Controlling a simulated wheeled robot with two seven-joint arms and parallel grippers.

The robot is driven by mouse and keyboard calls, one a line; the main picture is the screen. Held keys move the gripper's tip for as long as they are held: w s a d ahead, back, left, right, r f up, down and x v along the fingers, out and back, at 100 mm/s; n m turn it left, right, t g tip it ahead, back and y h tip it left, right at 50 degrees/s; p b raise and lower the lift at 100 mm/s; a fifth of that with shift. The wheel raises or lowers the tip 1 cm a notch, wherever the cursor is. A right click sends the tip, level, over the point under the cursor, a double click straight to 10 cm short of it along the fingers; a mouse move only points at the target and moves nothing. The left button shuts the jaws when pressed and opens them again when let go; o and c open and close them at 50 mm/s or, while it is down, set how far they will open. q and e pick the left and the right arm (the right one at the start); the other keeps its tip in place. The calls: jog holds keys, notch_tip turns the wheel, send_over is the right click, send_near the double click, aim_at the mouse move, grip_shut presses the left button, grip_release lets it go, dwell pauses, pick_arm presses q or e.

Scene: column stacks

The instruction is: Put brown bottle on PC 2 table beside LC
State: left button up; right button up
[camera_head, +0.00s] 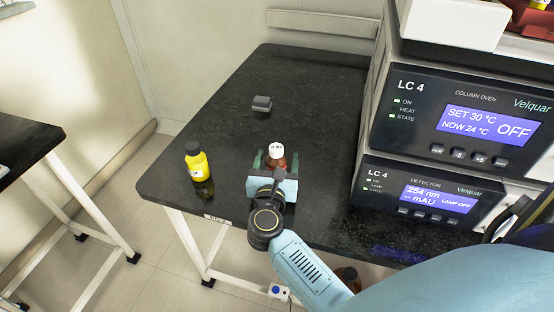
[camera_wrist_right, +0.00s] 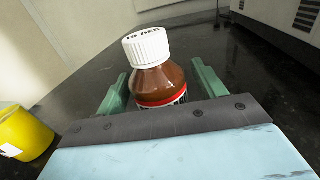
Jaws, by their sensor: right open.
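The brown bottle (camera_head: 277,163) has a white ribbed cap and a red-and-white label. It stands upright on the black table (camera_head: 312,90), left of the LC 4 units. My right gripper (camera_head: 275,158) is open, with its green fingers on either side of the bottle. In the right wrist view the bottle (camera_wrist_right: 160,86) stands between the two fingers, with gaps visible at both sides. The gripper's front edge hides the bottle's base. My left gripper is not in view.
A yellow bottle (camera_head: 197,164) with a black cap stands to the left, near the table's edge. A small dark grey object (camera_head: 262,103) lies behind. The LC 4 column oven (camera_head: 465,118) and detector (camera_head: 425,195) stand at right. Another black table (camera_head: 25,148) is at far left.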

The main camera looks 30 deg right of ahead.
jog(key=v, duration=1.1)
jog(key=shift+s+a, duration=0.25)
jog(key=shift+s, duration=0.05)
